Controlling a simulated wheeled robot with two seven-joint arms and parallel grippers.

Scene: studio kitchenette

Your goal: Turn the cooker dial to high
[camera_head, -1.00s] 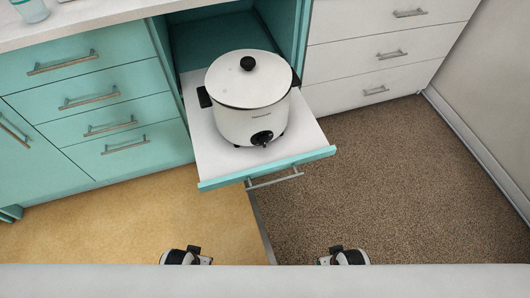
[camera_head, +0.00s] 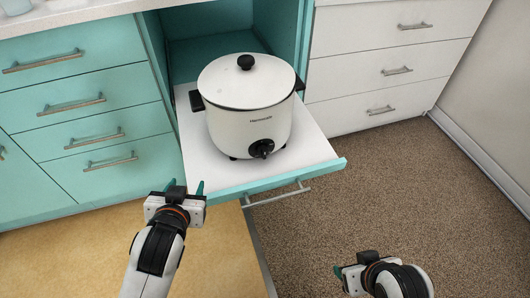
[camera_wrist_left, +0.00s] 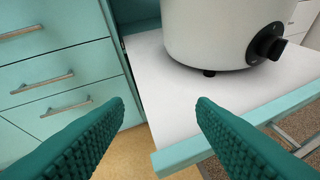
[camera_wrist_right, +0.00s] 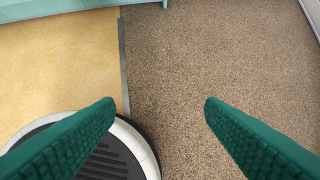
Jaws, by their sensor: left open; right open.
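A white slow cooker (camera_head: 240,125) with a white lid and black handles stands upright on a pulled-out shelf. Its black dial (camera_head: 261,148) is low on the front; it also shows at the upper right of the left wrist view (camera_wrist_left: 269,43). The dial's setting marks are too small to read. My left gripper (camera_head: 185,188) is open and empty, in front of the shelf's left front corner, left of and apart from the dial. It also shows in the left wrist view (camera_wrist_left: 160,105). My right gripper (camera_head: 338,272) is open and empty over the brown carpet, well away from the cooker.
The white pull-out shelf (camera_head: 300,140) has a teal front edge and a metal handle (camera_head: 278,196). Teal drawers (camera_head: 85,115) are at the left and white drawers (camera_head: 385,60) at the right. The carpet (camera_head: 400,185) is clear. My round base shows in the right wrist view.

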